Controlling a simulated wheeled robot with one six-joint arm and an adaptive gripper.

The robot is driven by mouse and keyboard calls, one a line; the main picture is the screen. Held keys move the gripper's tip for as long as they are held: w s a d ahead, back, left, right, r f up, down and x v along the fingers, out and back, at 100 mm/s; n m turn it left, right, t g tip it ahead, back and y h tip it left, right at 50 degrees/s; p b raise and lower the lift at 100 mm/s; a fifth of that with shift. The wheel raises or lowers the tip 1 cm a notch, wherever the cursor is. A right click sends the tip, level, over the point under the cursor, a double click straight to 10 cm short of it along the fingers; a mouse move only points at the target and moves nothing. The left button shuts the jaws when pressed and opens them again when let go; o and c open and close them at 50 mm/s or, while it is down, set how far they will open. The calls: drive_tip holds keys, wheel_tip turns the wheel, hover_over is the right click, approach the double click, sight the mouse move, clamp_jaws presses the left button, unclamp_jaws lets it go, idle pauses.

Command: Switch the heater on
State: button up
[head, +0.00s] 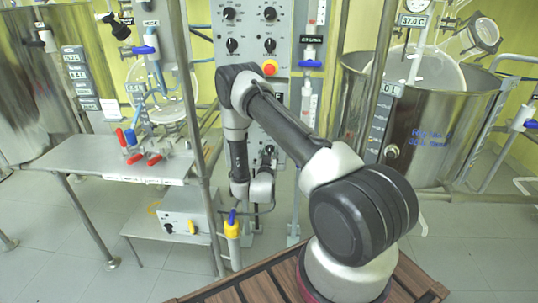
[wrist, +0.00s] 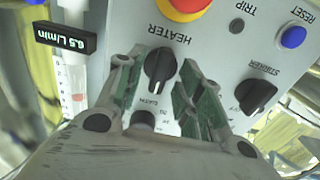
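The heater knob (wrist: 160,65) is a black rotary knob on a grey panel, under the label HEATER, which appears upside down in the wrist view. Its ridge stands close to upright in the picture; small markings beside it are too blurred to read. My gripper (wrist: 160,76) has its green-padded fingers apart, one on each side of the knob. Narrow gaps seem to show between fingers and knob; I cannot tell whether either touches. In the head view my arm reaches to the control panel (head: 252,50), and the gripper is mostly hidden behind it.
A red emergency button (wrist: 187,6) sits close to the heater knob. The stirrer knob (wrist: 256,95) and blue reset button (wrist: 293,37) are to the right. A flow meter (wrist: 72,60) stands left.

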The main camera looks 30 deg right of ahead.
clamp_jaws()
drive_tip(key=shift+m, duration=0.3)
drive_tip(key=m, duration=1.1)
drive_tip(key=shift+s+d+f, duration=0.1)
drive_tip(key=shift+f, duration=0.05)
drive_tip(key=shift+m, duration=0.3)
idle(0.4)
unclamp_jaws()
